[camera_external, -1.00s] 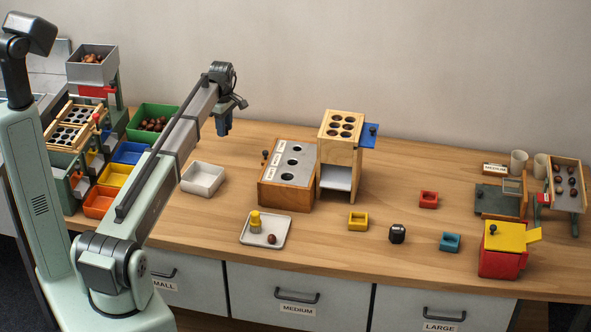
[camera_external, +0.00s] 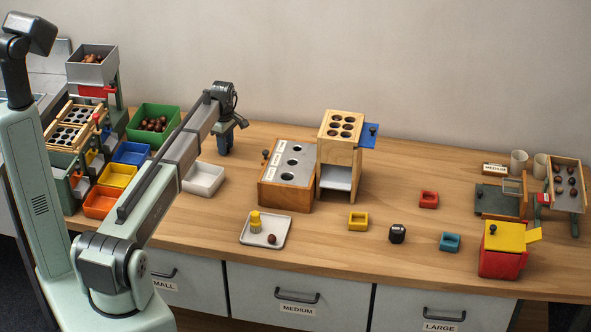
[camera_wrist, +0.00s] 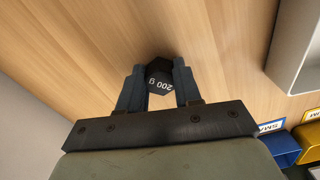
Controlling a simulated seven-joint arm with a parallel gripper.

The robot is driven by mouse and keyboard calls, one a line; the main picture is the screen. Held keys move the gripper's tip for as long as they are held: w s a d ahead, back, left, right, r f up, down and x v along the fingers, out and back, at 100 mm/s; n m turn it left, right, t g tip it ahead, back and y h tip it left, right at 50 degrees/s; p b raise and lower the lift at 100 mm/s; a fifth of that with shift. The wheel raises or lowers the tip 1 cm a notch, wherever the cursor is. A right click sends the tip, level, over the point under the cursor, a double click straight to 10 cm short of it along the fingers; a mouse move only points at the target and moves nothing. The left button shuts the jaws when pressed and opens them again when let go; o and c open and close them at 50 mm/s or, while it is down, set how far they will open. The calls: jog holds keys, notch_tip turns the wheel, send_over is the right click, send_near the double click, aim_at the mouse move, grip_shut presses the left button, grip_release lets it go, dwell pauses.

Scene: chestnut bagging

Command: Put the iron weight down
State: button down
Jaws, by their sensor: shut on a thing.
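My gripper (camera_wrist: 160,88) is shut on the iron weight (camera_wrist: 159,74), a black block marked "200 g", in the wrist view. The weight sits between the two fingertips with bare wood behind it. In the external view my gripper (camera_external: 226,152) points down low over the table's back left part, behind the white tray. The weight is hidden or too small to make out there, and I cannot tell whether it touches the table.
The white tray (camera_external: 203,180) is just in front of my gripper. A green bin (camera_external: 143,134) of chestnuts stands to the left. The wooden block with holes (camera_external: 287,192) stands to the right. The table between them is clear.

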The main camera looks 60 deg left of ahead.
jog(key=c, duration=0.8)
grip_release()
notch_tip(320, 180, up, 12)
jog(key=shift+r, duration=0.15)
